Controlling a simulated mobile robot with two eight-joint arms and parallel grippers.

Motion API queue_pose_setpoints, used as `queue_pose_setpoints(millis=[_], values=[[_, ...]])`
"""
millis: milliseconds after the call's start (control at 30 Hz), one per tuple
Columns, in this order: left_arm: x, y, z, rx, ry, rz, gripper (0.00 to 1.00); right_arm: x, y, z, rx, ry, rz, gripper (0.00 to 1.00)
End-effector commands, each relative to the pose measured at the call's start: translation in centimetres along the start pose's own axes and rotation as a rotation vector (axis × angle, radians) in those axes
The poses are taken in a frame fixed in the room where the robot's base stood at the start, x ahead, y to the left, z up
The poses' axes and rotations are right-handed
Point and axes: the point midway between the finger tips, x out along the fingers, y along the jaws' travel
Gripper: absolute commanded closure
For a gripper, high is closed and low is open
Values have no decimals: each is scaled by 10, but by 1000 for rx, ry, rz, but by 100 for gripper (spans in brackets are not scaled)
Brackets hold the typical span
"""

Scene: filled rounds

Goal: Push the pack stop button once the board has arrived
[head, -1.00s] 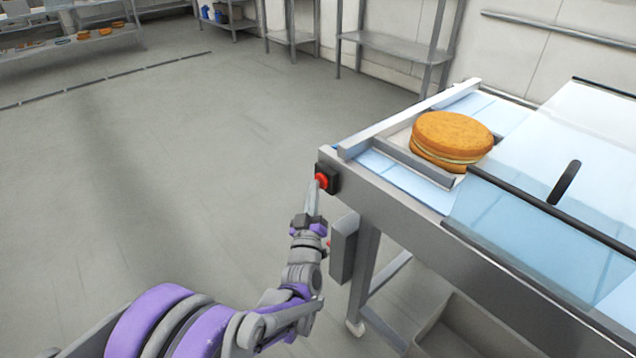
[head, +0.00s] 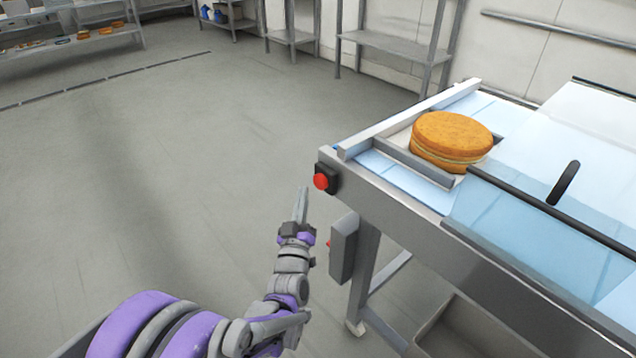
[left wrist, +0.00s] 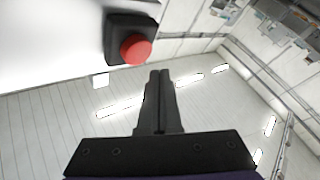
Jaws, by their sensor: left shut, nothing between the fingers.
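The pack stop button (head: 321,181) is a red round cap on a black box at the near left corner of the conveyor's metal frame. It also shows in the left wrist view (left wrist: 135,49), above and left of the fingertips. My left gripper (head: 303,190) is shut and empty, a little left of the button and apart from it. The board (head: 447,179) is at the conveyor's left end, against the end bar, with a filled round cake (head: 451,140) on it. My right gripper is not in view.
The conveyor (head: 420,205) has a clear cover (head: 540,215) with a black handle. A grey box (head: 343,250) hangs below its frame. Metal shelves (head: 395,45) stand along the back wall. The floor at left is clear.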

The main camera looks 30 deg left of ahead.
Motion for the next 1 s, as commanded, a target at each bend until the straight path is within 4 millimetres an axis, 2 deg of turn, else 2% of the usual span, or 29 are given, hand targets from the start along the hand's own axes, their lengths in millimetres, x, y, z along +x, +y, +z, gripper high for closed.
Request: queue_pose_setpoints(millis=[333, 1000], values=[[-22, -16, -16, 1, 0, -1, 100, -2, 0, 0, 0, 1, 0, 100], [-23, -16, -17, 0, 0, 0, 100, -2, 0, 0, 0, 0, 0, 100]])
